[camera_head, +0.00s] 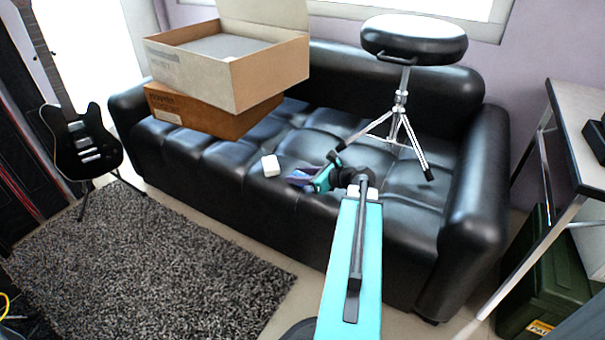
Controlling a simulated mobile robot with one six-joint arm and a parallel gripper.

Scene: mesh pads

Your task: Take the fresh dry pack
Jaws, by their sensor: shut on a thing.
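My gripper (322,179) is at the end of my teal arm, over the front part of the black sofa seat. It is shut on a small pack (301,178) with blue and dark purple colours. The pack sticks out to the left of the jaws, and part of it is hidden by them. I cannot read any label on it. I cannot tell whether it touches the seat or is held just above it.
A small white block (271,165) lies on the sofa (225,175) left of my gripper. Stacked boxes (270,75) stand at the sofa's left. A drum stool (414,40) stands on the seat behind right. A table (580,100) is at the right; a rug (150,270) covers the floor.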

